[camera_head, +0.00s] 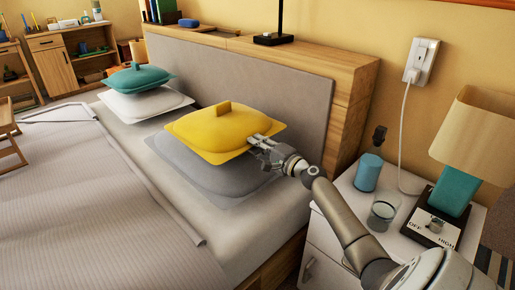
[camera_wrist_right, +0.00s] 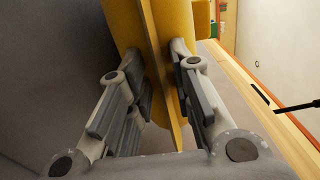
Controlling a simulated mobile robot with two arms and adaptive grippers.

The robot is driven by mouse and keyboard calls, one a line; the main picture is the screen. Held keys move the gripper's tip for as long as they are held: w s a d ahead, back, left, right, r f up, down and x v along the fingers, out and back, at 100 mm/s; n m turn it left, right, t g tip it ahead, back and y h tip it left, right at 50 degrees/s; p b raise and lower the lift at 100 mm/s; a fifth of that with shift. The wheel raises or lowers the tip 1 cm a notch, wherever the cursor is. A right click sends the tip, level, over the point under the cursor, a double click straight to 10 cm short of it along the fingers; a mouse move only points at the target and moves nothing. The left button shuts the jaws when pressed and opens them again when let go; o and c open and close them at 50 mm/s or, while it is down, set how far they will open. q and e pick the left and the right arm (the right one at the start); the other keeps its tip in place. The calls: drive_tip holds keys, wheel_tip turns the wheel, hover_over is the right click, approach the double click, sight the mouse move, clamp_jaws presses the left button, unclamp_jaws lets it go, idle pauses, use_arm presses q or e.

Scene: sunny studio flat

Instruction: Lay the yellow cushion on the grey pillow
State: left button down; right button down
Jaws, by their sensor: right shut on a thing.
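The yellow cushion (camera_head: 218,127) has a small tab on top and a thin flat rim. It is over the grey pillow (camera_head: 208,172) at the head of the bed; I cannot tell whether they touch. My right gripper (camera_head: 262,144) is shut on the cushion's right rim. In the right wrist view the yellow cushion (camera_wrist_right: 150,60) has its rim between the fingers of my right gripper (camera_wrist_right: 160,105). The cushion hides the back part of the grey pillow. My left gripper is not in view.
A teal cushion (camera_head: 138,77) lies on a white pillow (camera_head: 145,102) further left. The wooden headboard (camera_head: 350,95) runs behind. The grey blanket (camera_head: 90,210) is clear.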

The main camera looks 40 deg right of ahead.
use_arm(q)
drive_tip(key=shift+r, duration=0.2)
use_arm(e)
drive_tip(key=shift+f, duration=0.15)
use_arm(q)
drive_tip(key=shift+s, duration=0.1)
use_arm(e)
drive_tip(key=c, duration=1.3)
unclamp_jaws()
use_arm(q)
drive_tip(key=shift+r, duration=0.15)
